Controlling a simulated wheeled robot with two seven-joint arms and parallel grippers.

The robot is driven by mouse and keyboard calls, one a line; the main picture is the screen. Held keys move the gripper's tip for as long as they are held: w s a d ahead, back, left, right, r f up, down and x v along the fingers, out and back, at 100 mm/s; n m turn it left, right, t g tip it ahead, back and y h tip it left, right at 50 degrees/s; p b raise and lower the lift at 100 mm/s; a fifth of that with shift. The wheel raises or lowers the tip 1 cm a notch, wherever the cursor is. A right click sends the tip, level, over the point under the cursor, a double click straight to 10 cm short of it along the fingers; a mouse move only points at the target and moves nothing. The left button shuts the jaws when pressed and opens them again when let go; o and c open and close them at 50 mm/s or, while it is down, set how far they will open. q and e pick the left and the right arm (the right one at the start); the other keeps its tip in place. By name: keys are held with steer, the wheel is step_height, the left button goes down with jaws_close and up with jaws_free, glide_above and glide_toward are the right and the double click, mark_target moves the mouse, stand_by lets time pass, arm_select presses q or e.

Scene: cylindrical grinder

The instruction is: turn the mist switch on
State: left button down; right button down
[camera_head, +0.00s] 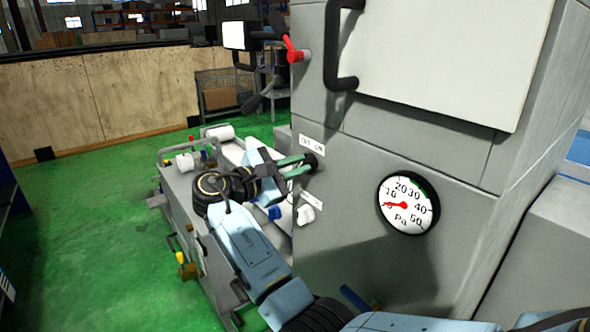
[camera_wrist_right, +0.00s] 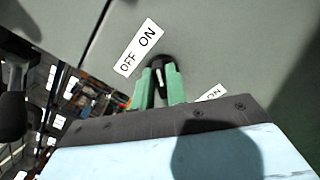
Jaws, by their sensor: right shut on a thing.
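A black rotary switch (camera_head: 313,162) sits on the grey machine front below a white label (camera_head: 312,145). In the right wrist view the switch (camera_wrist_right: 160,67) has a white mark, and the label (camera_wrist_right: 139,47) reads OFF and ON. My right gripper (camera_head: 300,165) has its green fingers closed on both sides of this switch; they also show in the right wrist view (camera_wrist_right: 160,85). I cannot read which switch is for mist. My left gripper is not in view.
A round pressure gauge (camera_head: 408,203) is on the panel at right. A red-handled lever (camera_head: 296,50) and a black door handle (camera_head: 341,80) stick out above. A grey unit with pipes (camera_head: 190,215) stands at left. The green floor (camera_head: 90,230) further left is clear.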

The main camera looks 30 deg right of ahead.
steer(key=shift+s+f+m+b, duration=0.15)
steer(key=shift+m+b, duration=0.55)
steer(key=shift+m, duration=0.45)
steer(key=shift+f+m+b, duration=0.15)
steer(key=shift+m+b, duration=0.5)
steer(key=shift+m, duration=0.5)
steer(key=c, duration=1.4)
jaws_free()
steer(key=shift+r, duration=0.1)
steer(key=s+a+b, duration=0.1)
steer(key=a+b, duration=0.2)
steer(key=a, duration=1)
steer(key=shift+a, duration=0.2)
